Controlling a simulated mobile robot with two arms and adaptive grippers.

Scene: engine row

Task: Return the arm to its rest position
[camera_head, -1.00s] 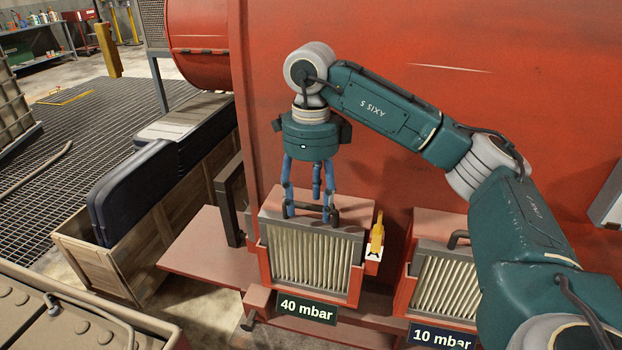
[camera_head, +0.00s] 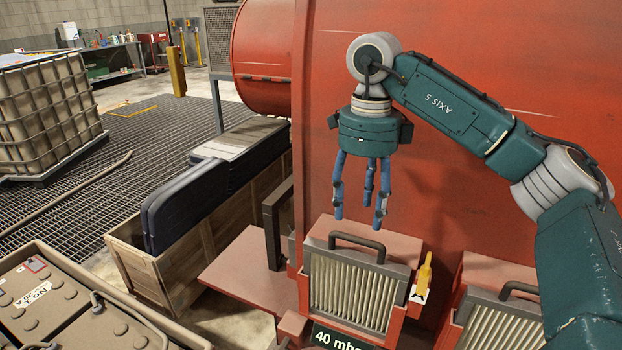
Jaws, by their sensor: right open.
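My right gripper (camera_head: 362,212) has several blue fingers pointing down. It is open and empty, hanging above the black handle (camera_head: 357,243) of a pleated filter (camera_head: 350,292). A gap shows between the fingertips and the filter's top, and nothing is in the fingers. My right arm (camera_head: 440,100) is teal and reaches in from the right in front of the red engine housing. The filter sits in its red holder, above a dark plate reading "40 mb", cut off by the picture's edge. My left gripper is not in view.
A second filter (camera_head: 495,325) with a black handle stands at the lower right. A yellow latch (camera_head: 425,273) is between the two. A wooden crate (camera_head: 150,275) with dark panels lies left. The red housing (camera_head: 470,190) is close behind my arm.

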